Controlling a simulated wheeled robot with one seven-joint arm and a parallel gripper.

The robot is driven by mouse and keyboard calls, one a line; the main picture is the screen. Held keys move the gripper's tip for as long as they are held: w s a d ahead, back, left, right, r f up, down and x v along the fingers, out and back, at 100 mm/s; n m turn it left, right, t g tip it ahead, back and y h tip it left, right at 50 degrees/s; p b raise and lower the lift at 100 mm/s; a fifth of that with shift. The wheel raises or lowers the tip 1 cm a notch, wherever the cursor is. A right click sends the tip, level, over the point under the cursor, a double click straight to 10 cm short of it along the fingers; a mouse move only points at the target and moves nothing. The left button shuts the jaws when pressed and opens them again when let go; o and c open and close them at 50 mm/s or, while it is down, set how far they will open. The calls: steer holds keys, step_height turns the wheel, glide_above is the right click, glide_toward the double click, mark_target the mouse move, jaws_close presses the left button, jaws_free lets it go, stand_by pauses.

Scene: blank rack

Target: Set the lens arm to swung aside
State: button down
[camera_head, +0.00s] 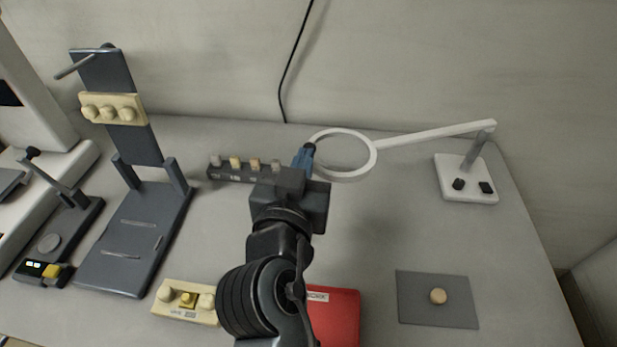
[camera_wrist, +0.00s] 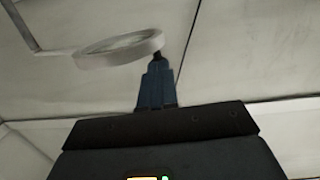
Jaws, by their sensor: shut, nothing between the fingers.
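The lens arm is a white bar (camera_head: 430,133) with a white ring lens (camera_head: 372,163) at its left end. It reaches left from a grey post (camera_head: 476,150) on a white base (camera_head: 466,190) with two black knobs, at the back right of the table. My gripper (camera_head: 308,150) is shut, its blue fingers at the left edge of the ring. In the wrist view the ring (camera_wrist: 118,50) lies just beyond the blue fingertips (camera_wrist: 158,62), close to their left side. I cannot tell whether they touch.
A dark strip with several pale knobs (camera_head: 228,172) lies left of my gripper. A tall dark stand (camera_head: 130,240) and a small device (camera_head: 40,268) are at the left. A red box (camera_head: 340,320), a cream block (camera_head: 180,312) and a grey mat (camera_head: 415,305) are in front.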

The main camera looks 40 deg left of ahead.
steer(key=w+a+h+b, duration=0.1)
steer(key=w+a+b, duration=0.3)
steer(key=a+b, duration=0.1)
steer(key=shift+w+a+m+t, duration=0.3)
steer(key=shift+a+m, duration=0.1)
steer(key=shift+a, duration=0.3)
